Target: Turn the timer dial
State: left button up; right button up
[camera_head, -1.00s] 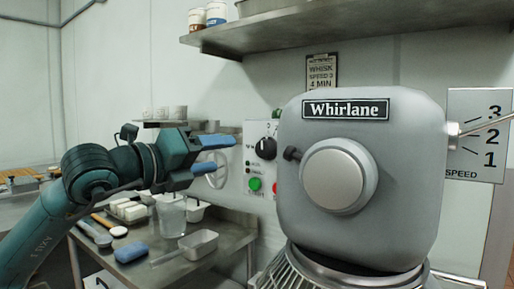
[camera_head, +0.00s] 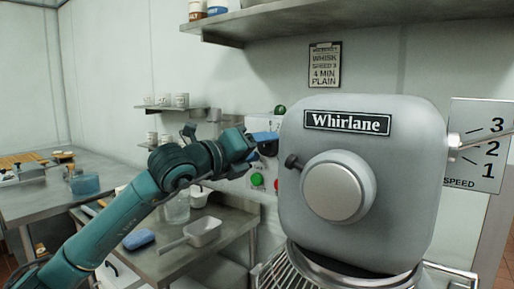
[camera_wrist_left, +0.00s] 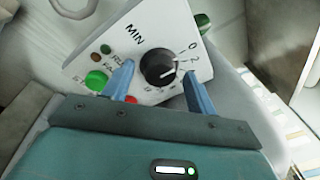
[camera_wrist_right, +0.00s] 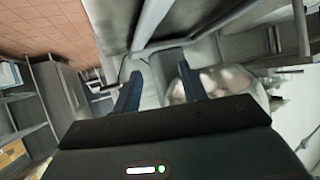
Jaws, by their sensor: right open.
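The timer dial (camera_wrist_left: 160,67) is a black round knob with a white pointer line on a white panel (camera_wrist_left: 128,62) marked MIN, with a 0 and a 2 visible. In the left wrist view my left gripper (camera_wrist_left: 160,86) is open, with one blue finger on each side of the dial and gaps beside it. Whether the fingertips reach past its face is unclear. In the head view my left gripper (camera_head: 264,139) is at the panel and covers most of the dial. My right gripper (camera_wrist_right: 160,90) is open and empty, away from the panel, and only in its own wrist view.
The grey Whirlane mixer (camera_head: 400,190) stands just right of the panel. A green button (camera_wrist_left: 96,80) and a red button (camera_wrist_left: 131,99) sit near the dial. A steel table (camera_head: 165,265) with a scoop (camera_head: 203,232) is below my left arm.

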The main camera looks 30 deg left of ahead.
pick_arm(q)
jog(key=c, duration=0.9)
pick_arm(e)
jog(key=shift+w+r, duration=0.1)
pick_arm(q)
jog(key=shift+m, duration=0.3)
jog(key=shift+r+m+g+y+b, duration=0.2)
jog(key=shift+m+b, duration=0.55)
jog(key=shift+m, duration=1.3)
jog(key=shift+m+g+y+b, duration=0.2)
jog(key=shift+m+y+b, duration=0.35)
jog(key=shift+m, duration=1.5)
pick_arm(e)
jog(key=shift+w+a+f+m, duration=0.1)
jog(key=shift+f+m, duration=0.3)
jog(key=shift+f, duration=0.45)
pick_arm(q)
jog(key=shift+d, duration=0.1)
jog(key=o, duration=1)
